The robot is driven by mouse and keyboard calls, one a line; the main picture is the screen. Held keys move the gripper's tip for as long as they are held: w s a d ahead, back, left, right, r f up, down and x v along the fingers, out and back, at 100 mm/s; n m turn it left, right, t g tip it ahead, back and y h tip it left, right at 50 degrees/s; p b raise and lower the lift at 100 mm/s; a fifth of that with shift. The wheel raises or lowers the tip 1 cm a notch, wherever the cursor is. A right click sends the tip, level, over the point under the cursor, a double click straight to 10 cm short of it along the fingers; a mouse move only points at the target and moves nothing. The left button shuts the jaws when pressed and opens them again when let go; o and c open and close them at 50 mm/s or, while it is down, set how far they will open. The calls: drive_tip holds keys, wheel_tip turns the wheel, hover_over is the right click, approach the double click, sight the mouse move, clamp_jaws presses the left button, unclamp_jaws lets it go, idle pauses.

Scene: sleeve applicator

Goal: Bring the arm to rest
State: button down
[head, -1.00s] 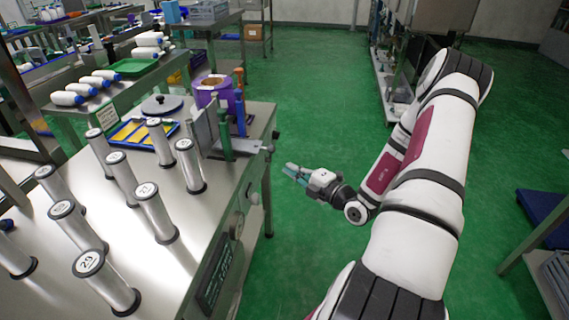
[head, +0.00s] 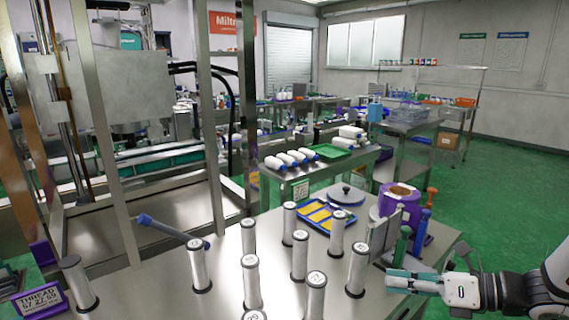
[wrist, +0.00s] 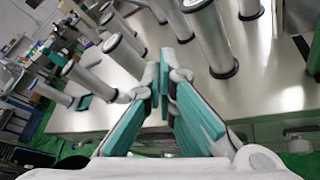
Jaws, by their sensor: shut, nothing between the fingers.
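My gripper (head: 392,281) is at the lower right of the head view, by the right edge of the steel table (head: 213,303). Its teal fingers point left toward the upright silver cylinders. In the wrist view the teal fingers (wrist: 164,84) come together at the tips with nothing between them. Behind them stand several cylinders, such as one near the middle (wrist: 124,55). My white arm (head: 560,270) enters from the right edge of the head view.
Several silver cylinders (head: 298,255) stand on the table. A steel-framed machine (head: 125,110) is at the left. Open green floor (head: 500,200) lies right.

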drive_tip(key=s+a+r+n+g+h+p, duration=0.25)
drive_tip(key=s+a+r+n+g, duration=0.2)
drive_tip(key=s+n, duration=0.35)
drive_tip(key=s+a+r+n+g+h+p, duration=0.1)
drive_tip(key=s+a+r+n+g+h, duration=0.2)
drive_tip(key=s+a+r+n, duration=0.35)
drive_tip(key=s+d+r+n+t+h+p, duration=0.1)
drive_tip(key=s+d+r+n+t+h, duration=0.1)
drive_tip(key=n, duration=0.6)
drive_tip(key=s+d+r+n+t+h+p, duration=0.1)
drive_tip(key=s+d+r+n+h, duration=0.3)
drive_tip(key=s+n, duration=0.4)
wheel_tip(320, 180, up, 2)
drive_tip(key=shift+d+n+t+h+p, duration=0.35)
drive_tip(key=shift+d+n+p, duration=0.1)
drive_tip(key=shift+p, duration=0.05)
